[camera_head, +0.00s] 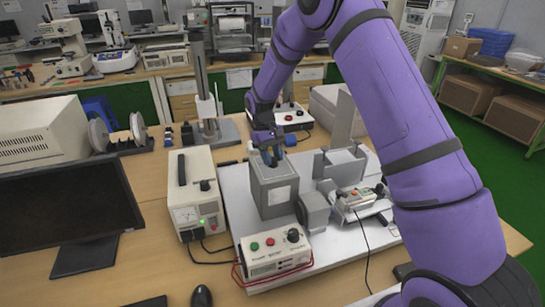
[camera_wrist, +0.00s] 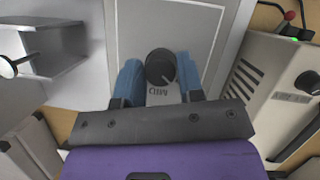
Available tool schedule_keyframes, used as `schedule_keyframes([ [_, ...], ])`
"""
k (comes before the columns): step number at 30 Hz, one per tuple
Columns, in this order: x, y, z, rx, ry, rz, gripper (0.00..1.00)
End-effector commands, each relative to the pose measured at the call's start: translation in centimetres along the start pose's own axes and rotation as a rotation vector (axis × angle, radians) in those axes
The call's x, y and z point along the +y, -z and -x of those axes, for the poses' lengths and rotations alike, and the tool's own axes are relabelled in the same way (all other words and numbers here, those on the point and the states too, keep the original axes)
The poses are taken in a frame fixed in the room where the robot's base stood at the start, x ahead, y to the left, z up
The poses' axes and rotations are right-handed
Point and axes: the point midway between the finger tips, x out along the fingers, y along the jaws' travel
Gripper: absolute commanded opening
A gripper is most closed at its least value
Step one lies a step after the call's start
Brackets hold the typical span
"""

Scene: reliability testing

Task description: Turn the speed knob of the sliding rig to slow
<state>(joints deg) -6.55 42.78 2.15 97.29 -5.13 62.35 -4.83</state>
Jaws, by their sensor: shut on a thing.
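The speed knob (camera_wrist: 158,66) is a round black dial on the grey top panel (camera_wrist: 210,30) of the sliding rig. A small pale pointer mark shows at its lower right in the wrist view, with a label below it that I cannot read clearly. My gripper (camera_wrist: 160,76) has a blue finger on each side of the knob and is shut on it. In the head view, my gripper (camera_head: 271,157) is down at the top of the rig's grey box (camera_head: 273,194), and the knob is hidden there.
A control box with red and green buttons (camera_head: 272,253) stands in front of the rig. A beige power unit (camera_head: 196,193) is to its left, beside a dark monitor (camera_head: 62,210).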

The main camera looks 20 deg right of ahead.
Motion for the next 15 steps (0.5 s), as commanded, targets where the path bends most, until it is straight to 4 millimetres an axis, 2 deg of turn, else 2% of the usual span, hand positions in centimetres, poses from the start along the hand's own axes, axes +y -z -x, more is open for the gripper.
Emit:
schedule_keyframes([
  [15,-0.02,-0.03,-0.06,-0.001,-0.046,0.110,0.12],
])
